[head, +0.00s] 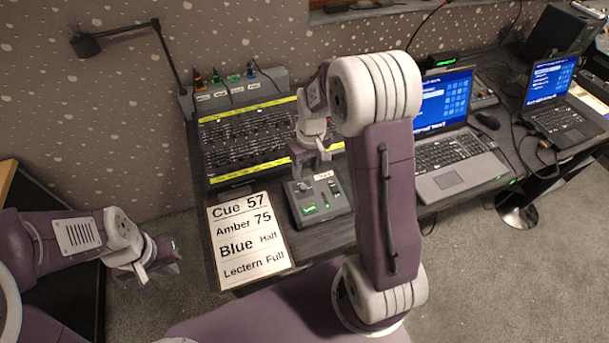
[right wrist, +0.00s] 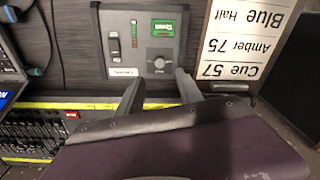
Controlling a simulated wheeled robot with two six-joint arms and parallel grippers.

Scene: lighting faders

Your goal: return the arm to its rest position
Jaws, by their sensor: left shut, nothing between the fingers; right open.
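My right gripper (head: 312,160) hangs above the back edge of a small grey control box (head: 322,205). I cannot tell whether the fingertips touch the box. My left gripper (head: 163,256) is shut and empty, out to the left and clear of the desk. My right arm covers part of the desk in the head view.
A cue card (head: 247,243) lies left of the box. The long fader console (head: 245,139) stands behind. A laptop (head: 455,165) stands to the right, with a mouse (head: 488,120) and a second laptop (head: 560,118) beyond. A desk lamp (head: 120,33) rises at the back left.

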